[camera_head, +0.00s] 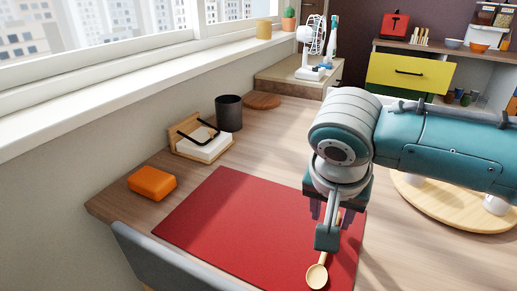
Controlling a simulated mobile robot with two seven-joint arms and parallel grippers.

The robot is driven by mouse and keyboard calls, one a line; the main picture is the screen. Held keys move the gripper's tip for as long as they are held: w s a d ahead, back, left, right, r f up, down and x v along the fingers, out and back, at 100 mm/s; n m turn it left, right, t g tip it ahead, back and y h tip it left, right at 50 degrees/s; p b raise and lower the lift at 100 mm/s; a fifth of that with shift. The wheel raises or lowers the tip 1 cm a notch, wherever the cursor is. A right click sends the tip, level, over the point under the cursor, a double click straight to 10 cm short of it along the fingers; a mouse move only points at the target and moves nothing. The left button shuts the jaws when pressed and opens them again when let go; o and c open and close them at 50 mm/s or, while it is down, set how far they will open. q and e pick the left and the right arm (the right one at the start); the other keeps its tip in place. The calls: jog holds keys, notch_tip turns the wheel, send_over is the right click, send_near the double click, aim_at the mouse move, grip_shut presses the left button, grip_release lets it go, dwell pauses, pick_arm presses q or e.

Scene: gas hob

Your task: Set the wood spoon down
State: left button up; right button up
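The wood spoon (317,276) is over the front right part of the red mat (230,222), with its bowl toward the bottom of the view and its handle running up under my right gripper. My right gripper (327,238) points down over the handle. Its fingers overlap the handle, and I cannot tell whether they are clamped on it or apart. I also cannot tell whether the spoon touches the mat or hangs just above it. My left gripper is not in view.
An orange box (152,183), a wooden holder with white napkins (203,143) and a dark cup (229,113) stand along the table's left side. A round wooden board (452,212) lies under my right arm. A grey chair back (165,258) is at the front. Most of the mat is bare.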

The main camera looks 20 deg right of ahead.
jog(key=p+v, duration=0.3)
jog(key=v, duration=0.7)
jog(key=s+a+f+n+y, duration=0.2)
jog(key=s+a+n+y, duration=0.2)
jog(key=s+a+n, duration=0.4)
jog(key=s+d+r+n, duration=0.1)
jog(key=s+d+n, duration=0.2)
jog(key=s, duration=0.6)
jog(key=shift+d+n+t, duration=0.3)
jog(key=shift+d+n, duration=0.1)
jog(key=shift+d, duration=0.3)
